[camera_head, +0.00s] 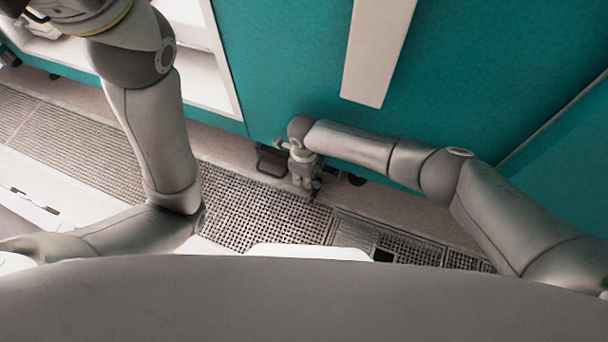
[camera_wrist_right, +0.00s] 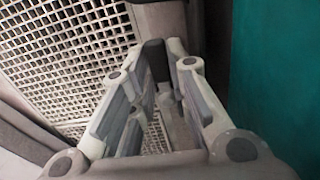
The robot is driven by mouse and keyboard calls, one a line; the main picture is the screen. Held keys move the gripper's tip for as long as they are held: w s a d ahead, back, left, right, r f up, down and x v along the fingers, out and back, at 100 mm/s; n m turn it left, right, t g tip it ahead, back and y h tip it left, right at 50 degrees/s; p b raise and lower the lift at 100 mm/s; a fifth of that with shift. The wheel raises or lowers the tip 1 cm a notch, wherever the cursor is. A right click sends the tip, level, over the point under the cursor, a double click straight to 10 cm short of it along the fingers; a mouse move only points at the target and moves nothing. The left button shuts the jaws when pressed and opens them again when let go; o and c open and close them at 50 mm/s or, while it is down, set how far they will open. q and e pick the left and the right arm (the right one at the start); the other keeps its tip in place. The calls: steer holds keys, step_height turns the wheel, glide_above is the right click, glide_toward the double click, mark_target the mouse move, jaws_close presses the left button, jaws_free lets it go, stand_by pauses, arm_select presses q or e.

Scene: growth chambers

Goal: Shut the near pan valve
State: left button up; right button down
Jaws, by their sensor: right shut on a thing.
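My right gripper (camera_head: 314,192) reaches down at the foot of the teal chamber, just above the floor grating. In the right wrist view, my right gripper (camera_wrist_right: 165,75) is shut on a dark, rounded piece (camera_wrist_right: 155,58) at its fingertips. This piece looks like the pan valve's handle; the valve's body is hidden and I cannot tell its setting. In the head view the piece is too small and covered to make out clearly.
The teal chamber wall (camera_head: 300,65) with a long pale handle (camera_head: 378,50) stands close behind my right arm. A dark bracket (camera_head: 272,162) sits low beside the gripper. Floor grating (camera_head: 250,212) runs along the chamber. A white open unit (camera_head: 205,60) stands left.

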stand_by(0.3)
steer(key=c, duration=1.4)
jaws_free()
steer(key=shift+w, duration=0.1)
